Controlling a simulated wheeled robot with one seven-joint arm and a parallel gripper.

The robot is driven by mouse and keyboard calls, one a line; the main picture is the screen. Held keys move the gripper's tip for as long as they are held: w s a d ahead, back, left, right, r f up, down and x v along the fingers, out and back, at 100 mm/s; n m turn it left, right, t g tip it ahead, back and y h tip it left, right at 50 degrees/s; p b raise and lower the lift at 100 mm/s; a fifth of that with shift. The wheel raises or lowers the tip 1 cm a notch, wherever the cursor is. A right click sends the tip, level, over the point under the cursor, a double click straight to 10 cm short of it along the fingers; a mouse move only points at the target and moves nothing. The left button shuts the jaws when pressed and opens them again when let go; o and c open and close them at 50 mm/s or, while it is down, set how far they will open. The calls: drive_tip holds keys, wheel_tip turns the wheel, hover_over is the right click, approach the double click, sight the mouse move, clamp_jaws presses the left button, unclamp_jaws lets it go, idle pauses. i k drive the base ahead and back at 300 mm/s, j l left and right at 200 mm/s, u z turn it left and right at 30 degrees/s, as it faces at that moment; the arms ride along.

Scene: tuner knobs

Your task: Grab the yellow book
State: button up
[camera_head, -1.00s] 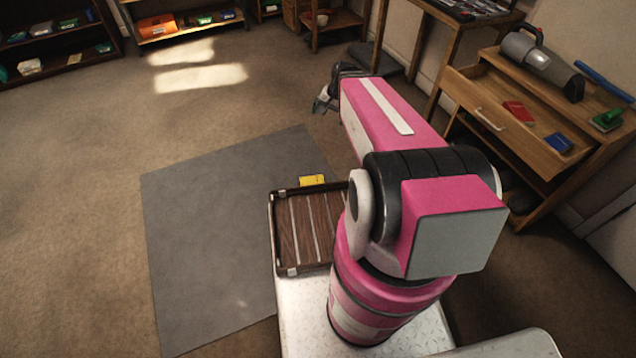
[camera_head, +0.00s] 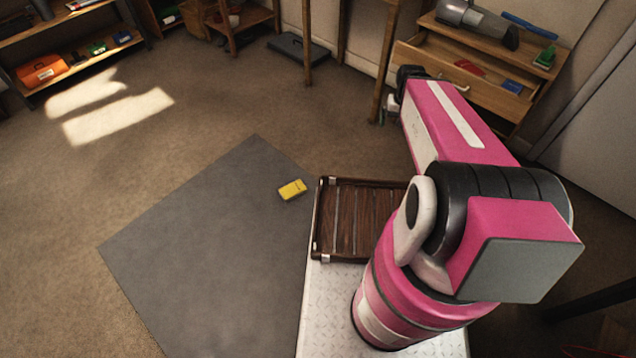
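The yellow book (camera_head: 292,189) is small and lies flat on the grey mat (camera_head: 200,260), near the mat's right edge. It is fully in view, just left of the wooden tray on my base. My gripper (camera_head: 388,112) shows only in part as a dark shape past the far end of my pink arm. It is up and to the right of the book, well apart from it. Its fingers are too small and hidden to tell whether they are open or shut.
The slatted wooden tray (camera_head: 318,222) rides on my base, between the book and my arm. A wooden drawer unit (camera_head: 425,62) stands at the upper right, with its drawer open. Shelves (camera_head: 75,50) line the upper left. The carpet (camera_head: 200,140) beyond the mat is clear.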

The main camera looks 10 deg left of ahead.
sight(294, 189)
drive_tip(key=k+j+z, duration=0.15)
drive_tip(key=z, duration=0.25)
drive_tip(key=k+j+z, duration=0.1)
drive_tip(key=z, duration=0.25)
drive_tip(key=k+u, duration=0.3)
drive_tip(key=k+j+u, duration=0.3)
drive_tip(key=k+u, duration=0.15)
drive_tip(key=u, duration=0.55)
